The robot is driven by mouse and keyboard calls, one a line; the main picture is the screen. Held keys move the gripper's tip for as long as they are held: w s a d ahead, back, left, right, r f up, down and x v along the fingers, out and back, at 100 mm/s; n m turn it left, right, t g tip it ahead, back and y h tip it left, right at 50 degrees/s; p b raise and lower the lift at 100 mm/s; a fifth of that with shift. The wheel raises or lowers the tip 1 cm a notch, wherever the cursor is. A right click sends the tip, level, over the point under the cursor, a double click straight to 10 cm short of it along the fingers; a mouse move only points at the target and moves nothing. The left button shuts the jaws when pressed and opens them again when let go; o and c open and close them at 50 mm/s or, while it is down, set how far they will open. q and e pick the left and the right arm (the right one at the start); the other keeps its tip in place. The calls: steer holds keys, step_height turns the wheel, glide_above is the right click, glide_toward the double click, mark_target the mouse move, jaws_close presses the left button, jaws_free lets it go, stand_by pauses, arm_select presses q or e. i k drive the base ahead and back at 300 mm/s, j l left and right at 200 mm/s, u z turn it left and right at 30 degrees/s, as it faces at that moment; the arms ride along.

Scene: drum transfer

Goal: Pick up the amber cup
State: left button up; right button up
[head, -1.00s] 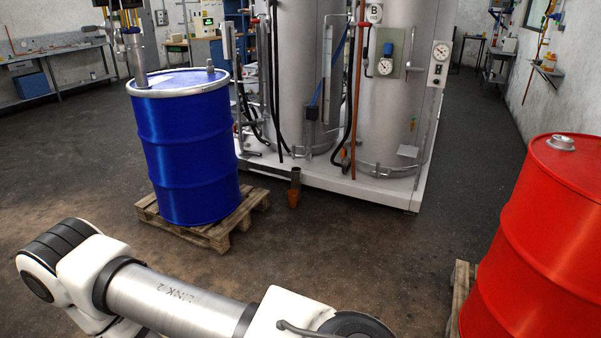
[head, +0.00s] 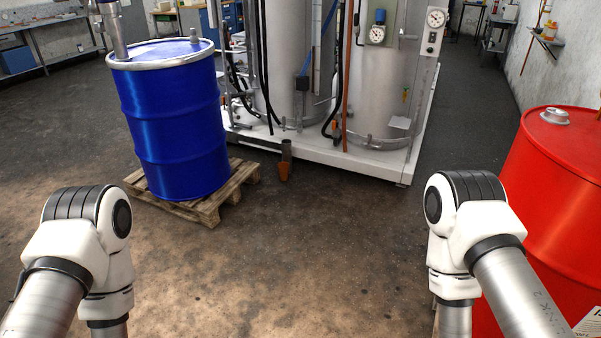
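A small amber cup (head: 284,172) stands on the floor just in front of the white platform, right of the blue drum's pallet. It sits below the open end of a short dark pipe; whether the two touch I cannot tell. Both my arms show only their elbows and links, at the lower left and lower right. My left and right grippers are out of the picture, below its bottom edge. Nothing of mine is near the cup.
A blue drum (head: 168,125) stands on a wooden pallet (head: 212,208) at left. A red drum (head: 555,190) is close by at right. The white platform (head: 345,158) with steel tanks (head: 385,95) stands behind the cup. The floor between my arms is clear.

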mark_target(284, 172)
steer(key=u, duration=2.55)
steer(key=z, duration=2.55)
steer(key=i+z, duration=0.25)
steer(key=i, duration=1.05)
steer(key=i+u, duration=0.1)
steer(key=i, duration=0.5)
steer(key=i+l+u, duration=0.1)
steer(key=i, duration=0.45)
steer(key=i+l, duration=0.15)
steer(key=i, duration=0.4)
steer(key=i+l+u, duration=0.1)
steer(key=i, duration=0.5)
steer(key=i+l, duration=0.15)
steer(key=i, duration=0.4)
steer(key=u, duration=0.05)
